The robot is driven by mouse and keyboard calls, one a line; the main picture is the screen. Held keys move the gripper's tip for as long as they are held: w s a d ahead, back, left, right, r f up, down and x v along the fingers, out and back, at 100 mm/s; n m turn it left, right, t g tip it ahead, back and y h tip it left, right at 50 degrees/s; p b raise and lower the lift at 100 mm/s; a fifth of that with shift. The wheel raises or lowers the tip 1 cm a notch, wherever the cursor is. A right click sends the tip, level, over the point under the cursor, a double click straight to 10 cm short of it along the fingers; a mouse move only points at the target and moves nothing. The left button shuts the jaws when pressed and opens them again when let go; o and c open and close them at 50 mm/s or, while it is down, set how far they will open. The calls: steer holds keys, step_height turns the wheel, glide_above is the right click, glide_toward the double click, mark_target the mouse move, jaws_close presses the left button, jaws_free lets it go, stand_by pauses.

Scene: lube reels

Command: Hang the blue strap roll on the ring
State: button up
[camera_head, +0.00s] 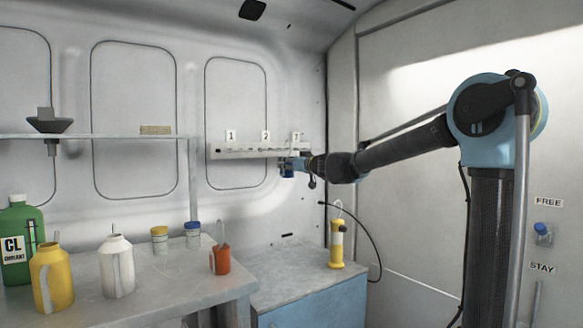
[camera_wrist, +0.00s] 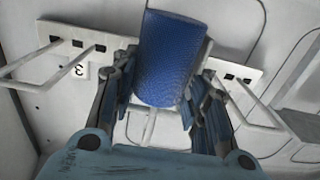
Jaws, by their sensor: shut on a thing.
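The blue strap roll (camera_wrist: 172,58) is held between the fingers of my gripper (camera_wrist: 165,80) in the wrist view. It stands slightly tilted and hides part of the rail behind it. White wire rings stick out from the rail, one at the left (camera_wrist: 35,72) and one at the right (camera_wrist: 255,108). Another piece of white wire (camera_wrist: 150,125) shows below the roll; I cannot tell whether it touches the roll. In the head view, my gripper (camera_head: 291,166) is at the right end of the wall rail (camera_head: 240,153), just below the third tag. Dark blue shows there, too small to make out.
Tags 1 (camera_head: 231,135) and 2 (camera_head: 266,135) mark the rail. Below stand a red can (camera_head: 220,260) and a yellow cylinder (camera_head: 336,248). Bottles and jars stand on the left bench (camera_head: 190,285). A small blue-topped item (camera_head: 542,232) is on the right wall.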

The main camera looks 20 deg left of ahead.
steer(key=shift+x, duration=0.8)
steer(key=shift+f, duration=1.5)
steer(key=o, duration=1.3)
steer(key=shift+s+d, duration=0.1)
